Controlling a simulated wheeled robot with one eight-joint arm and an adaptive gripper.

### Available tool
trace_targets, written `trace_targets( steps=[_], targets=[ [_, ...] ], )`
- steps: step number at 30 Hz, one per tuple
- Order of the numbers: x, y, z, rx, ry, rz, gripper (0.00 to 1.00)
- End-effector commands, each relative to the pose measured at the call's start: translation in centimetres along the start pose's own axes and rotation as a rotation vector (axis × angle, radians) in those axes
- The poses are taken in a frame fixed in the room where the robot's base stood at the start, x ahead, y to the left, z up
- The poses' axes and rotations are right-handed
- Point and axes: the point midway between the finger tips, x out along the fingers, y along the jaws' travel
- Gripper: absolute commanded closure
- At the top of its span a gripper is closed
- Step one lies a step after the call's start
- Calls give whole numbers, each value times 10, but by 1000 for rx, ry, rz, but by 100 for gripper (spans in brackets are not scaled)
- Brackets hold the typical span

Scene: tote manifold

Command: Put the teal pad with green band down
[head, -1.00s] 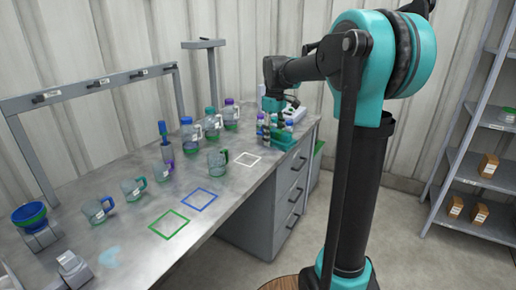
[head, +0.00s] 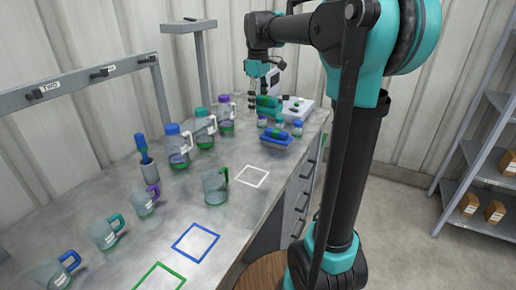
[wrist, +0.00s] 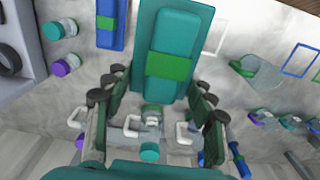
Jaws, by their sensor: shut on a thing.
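My gripper (head: 264,86) hangs above the far end of the bench in the head view. It is shut on the teal pad with green band (head: 268,112), a flat teal block. In the wrist view the pad (wrist: 174,36) reaches away from between the fingers (wrist: 155,100), with its green band (wrist: 169,66) across it. The bench (head: 225,240) shows bare around a white square outline (head: 252,167). I cannot tell how far the pad is above the bench.
A blue pad with a green band (head: 268,142) lies just in front of the held pad, with small jars (head: 298,128) near it. A white device (head: 303,104) stands to the right. Jugs (head: 204,128) line the left side. A green-handled cup (head: 214,186) stands near the white outline.

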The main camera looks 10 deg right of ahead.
Motion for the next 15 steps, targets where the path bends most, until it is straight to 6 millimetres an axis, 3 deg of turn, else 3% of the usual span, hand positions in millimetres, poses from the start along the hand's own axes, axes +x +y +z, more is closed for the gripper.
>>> trace_targets(
  steps=[5, 15],
  targets=[
    [12, 0, 0, 1, 0, 0, 91],
    [92, -1, 0, 1, 0, 0, 91]
  ],
)
